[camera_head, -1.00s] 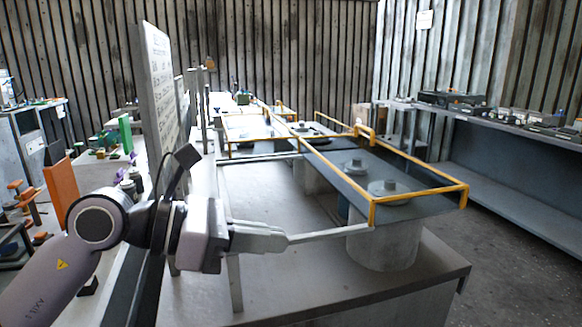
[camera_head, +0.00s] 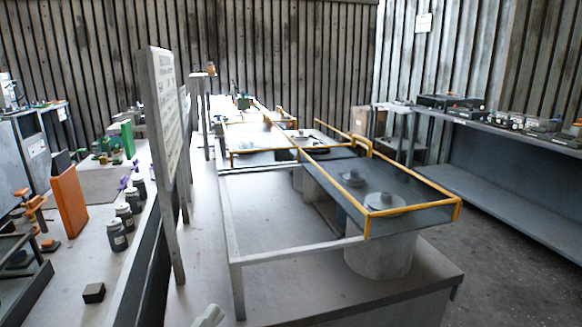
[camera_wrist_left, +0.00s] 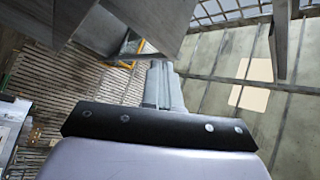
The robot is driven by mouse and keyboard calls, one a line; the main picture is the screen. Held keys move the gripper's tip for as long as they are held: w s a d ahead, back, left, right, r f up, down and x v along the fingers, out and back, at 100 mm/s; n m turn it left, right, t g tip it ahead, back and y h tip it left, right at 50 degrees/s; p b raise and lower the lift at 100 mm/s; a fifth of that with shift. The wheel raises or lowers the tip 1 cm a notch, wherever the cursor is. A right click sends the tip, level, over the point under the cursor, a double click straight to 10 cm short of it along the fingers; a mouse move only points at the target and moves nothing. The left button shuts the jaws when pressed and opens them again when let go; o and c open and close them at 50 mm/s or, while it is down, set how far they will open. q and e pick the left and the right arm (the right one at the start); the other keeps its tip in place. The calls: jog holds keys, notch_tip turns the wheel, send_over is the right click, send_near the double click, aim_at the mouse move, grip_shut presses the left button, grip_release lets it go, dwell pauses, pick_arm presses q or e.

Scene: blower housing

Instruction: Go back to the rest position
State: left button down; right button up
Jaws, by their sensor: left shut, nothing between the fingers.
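My left gripper (camera_head: 209,316) shows only as a pale grey tip at the bottom edge of the head view, in front of the workbench (camera_head: 290,240). In the left wrist view its fingers (camera_wrist_left: 161,70) are together with nothing between them, and they point away from the camera. The orange-edged guard (camera_head: 420,207) stands on the bench, right of and beyond the gripper and clear of it. A grey cylinder (camera_head: 382,257) stands under the guard. My right gripper is in neither view.
A tall board (camera_head: 165,130) stands upright at the left of the bench. On the left table are several dark jars (camera_head: 117,235), an orange panel (camera_head: 70,207) and a small black block (camera_head: 93,292). A long shelf unit (camera_head: 510,140) lines the right, with open floor before it.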

pick_arm(q)
jog(key=s+a+f+n+g+y+p, duration=0.1)
jog(key=s+a+f+n+g+y, duration=0.2)
jog(key=s+f+n, duration=0.4)
jog(key=s+a+f+n+g+y, duration=0.4)
jog(key=s+f+n, duration=0.3)
jog(key=f, duration=1)
jog(key=s+g+y, duration=0.1)
jog(key=s, duration=0.1)
jog(key=shift+s+f+p, duration=0.15)
jog(key=shift+s+p, duration=0.2)
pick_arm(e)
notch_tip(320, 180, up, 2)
pick_arm(q)
jog(key=shift+a, duration=0.1)
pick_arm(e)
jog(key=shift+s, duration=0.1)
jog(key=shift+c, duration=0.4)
